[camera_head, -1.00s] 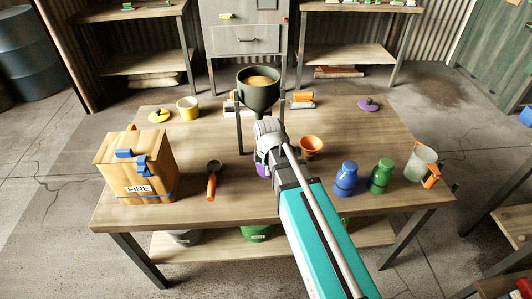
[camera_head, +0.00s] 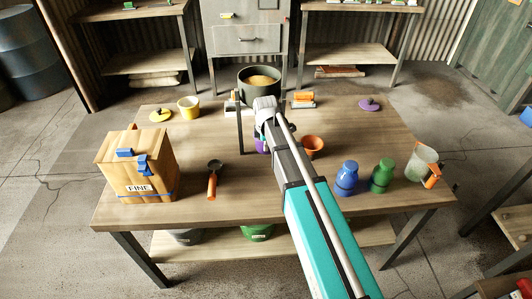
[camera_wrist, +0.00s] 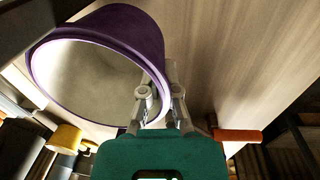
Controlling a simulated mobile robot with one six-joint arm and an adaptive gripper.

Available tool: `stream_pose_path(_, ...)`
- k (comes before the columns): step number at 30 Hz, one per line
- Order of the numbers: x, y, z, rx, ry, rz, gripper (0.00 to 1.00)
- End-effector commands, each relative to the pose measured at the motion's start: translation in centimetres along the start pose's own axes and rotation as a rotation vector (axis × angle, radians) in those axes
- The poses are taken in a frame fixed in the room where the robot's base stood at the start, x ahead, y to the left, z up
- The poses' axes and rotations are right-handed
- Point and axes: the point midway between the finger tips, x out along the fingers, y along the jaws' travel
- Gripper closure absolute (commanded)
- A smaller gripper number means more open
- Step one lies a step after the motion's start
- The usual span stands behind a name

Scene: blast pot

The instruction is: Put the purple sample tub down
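The purple sample tub (camera_head: 261,147) shows as a sliver under my gripper (camera_head: 266,118), in front of the hopper's near leg side; my arm hides most of it. In the wrist view the tub (camera_wrist: 155,40) is large, with a purple outer wall and rim and a pale inside that looks empty. The fingers of my gripper (camera_wrist: 160,98) are at its rim, one on either side of the wall, closed on it. Whether the tub's base touches the table cannot be told.
The dark hopper (camera_head: 259,88) on legs stands just behind my gripper. An orange tub (camera_head: 312,146) is close on the right. A scoop (camera_head: 213,180), FINE box (camera_head: 137,165), blue bottle (camera_head: 346,178) and green bottle (camera_head: 381,176) stand nearer the front. A purple lid (camera_head: 369,104) lies back right.

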Motion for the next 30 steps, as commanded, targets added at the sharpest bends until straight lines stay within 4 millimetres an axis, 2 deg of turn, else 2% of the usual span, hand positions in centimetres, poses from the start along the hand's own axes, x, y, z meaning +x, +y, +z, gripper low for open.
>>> stream_pose_path(5,0.3,0.0,0.0,0.001,0.000,0.000,1.00)
stream_pose_path(18,3.4,-0.3,0.1,0.001,0.000,0.000,1.00)
stream_pose_path(30,3.5,-0.3,0.1,0.002,0.000,0.000,1.00)
